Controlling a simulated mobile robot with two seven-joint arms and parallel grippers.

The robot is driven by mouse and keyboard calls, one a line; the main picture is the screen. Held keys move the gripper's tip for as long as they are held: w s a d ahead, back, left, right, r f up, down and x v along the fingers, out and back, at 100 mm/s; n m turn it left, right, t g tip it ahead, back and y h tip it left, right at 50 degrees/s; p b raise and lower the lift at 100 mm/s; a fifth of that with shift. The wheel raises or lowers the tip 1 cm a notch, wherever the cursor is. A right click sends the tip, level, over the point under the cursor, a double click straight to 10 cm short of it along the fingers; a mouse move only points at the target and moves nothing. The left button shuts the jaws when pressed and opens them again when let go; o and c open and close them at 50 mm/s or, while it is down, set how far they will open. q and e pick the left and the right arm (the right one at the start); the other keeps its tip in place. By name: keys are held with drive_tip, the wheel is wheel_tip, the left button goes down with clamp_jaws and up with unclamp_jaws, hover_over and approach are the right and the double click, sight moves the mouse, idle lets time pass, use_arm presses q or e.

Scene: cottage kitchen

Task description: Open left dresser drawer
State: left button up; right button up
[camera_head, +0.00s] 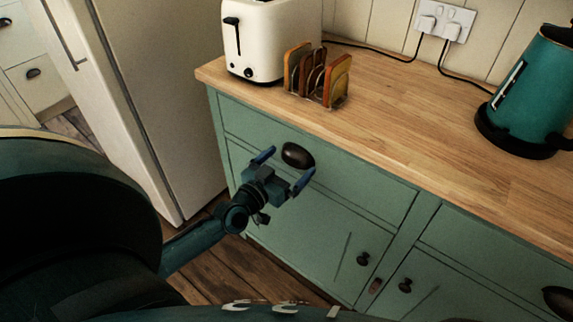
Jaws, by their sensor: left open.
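The green dresser has a left drawer (350,182) under the wooden worktop, and its front looks flush with the dresser. A dark cup-shaped handle (297,155) sits on that drawer front. My left gripper (284,167) is open, with its two blue fingers pointing at the handle. One finger is to the left of the handle and the other is at its lower right. I cannot tell whether either finger touches it. My right gripper is not in view.
A cream toaster (262,40), a toast rack (318,76) and a teal kettle (533,85) stand on the worktop (420,125). A tall pale fridge (165,90) stands left of the dresser. Cupboard doors with dark knobs (363,258) are below the drawer.

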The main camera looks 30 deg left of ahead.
use_arm(q)
drive_tip(key=shift+c, duration=0.4)
drive_tip(key=c, duration=1.1)
drive_tip(key=shift+s+f, duration=0.1)
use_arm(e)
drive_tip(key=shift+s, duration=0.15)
